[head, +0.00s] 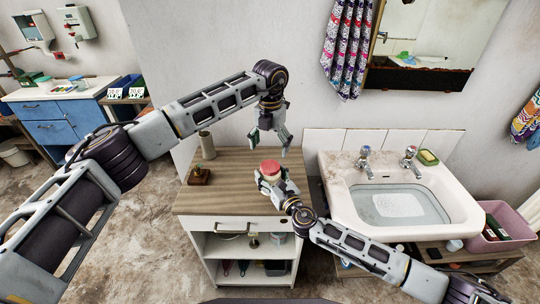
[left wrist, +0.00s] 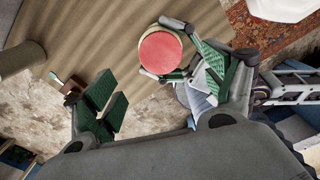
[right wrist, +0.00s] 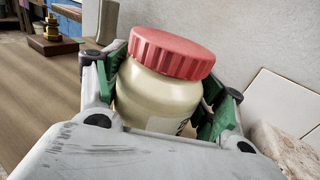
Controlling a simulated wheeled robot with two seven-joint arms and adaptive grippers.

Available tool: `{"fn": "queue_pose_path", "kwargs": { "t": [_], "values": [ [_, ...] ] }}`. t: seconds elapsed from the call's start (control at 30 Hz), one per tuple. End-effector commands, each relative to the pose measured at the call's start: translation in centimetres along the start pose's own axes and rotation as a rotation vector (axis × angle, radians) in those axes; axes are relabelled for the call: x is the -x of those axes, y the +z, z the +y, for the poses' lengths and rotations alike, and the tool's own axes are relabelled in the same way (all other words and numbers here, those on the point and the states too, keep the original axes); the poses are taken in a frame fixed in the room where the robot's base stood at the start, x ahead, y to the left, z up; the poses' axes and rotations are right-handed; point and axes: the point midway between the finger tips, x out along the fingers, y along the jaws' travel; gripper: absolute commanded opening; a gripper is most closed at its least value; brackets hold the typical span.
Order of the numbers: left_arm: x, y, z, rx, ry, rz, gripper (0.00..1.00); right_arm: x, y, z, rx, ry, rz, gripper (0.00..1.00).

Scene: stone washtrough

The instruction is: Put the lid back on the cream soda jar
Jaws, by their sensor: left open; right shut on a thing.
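The cream soda jar (right wrist: 150,95) is pale cream with part of a label showing. Its ribbed red lid (right wrist: 172,50) sits on its mouth; I cannot tell how tightly. In the head view the red lid (head: 270,167) is above the cabinet's wooden top. My right gripper (head: 271,182) is shut around the jar's body, below the lid. My left gripper (head: 269,146) is open and empty, above and apart from the lid. In the left wrist view the lid (left wrist: 160,52) shows from above, with the right gripper's fingers at its sides.
A grey-beige cylinder (head: 207,145) and a small wooden block with a brass piece (head: 199,176) stand on the left of the cabinet top (head: 230,197). A water-filled sink (head: 345,195) with two taps is at the right. The cabinet top's front left is clear.

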Motion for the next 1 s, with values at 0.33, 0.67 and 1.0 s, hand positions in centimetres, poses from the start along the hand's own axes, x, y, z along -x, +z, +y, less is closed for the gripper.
{"fn": "queue_pose_path", "kwargs": {
  "t": [0.33, 0.67, 1.0],
  "values": [
    [3.8, 0.0, 0.0, 0.001, 0.001, 0.000, 0.84, 0.0, 0.0, 0.0, 0.000, -0.001, 0.000, 0.02],
    [4.2, 0.0, 0.0, 0.000, 0.000, 0.001, 0.84, 0.0, 0.0, 0.0, 0.000, -0.001, 0.000, 0.02],
    [4.2, 0.0, 0.0, 0.000, 0.000, 0.001, 0.84, 0.0, 0.0, 0.0, 0.000, 0.000, 0.000, 0.94]
  ]
}}
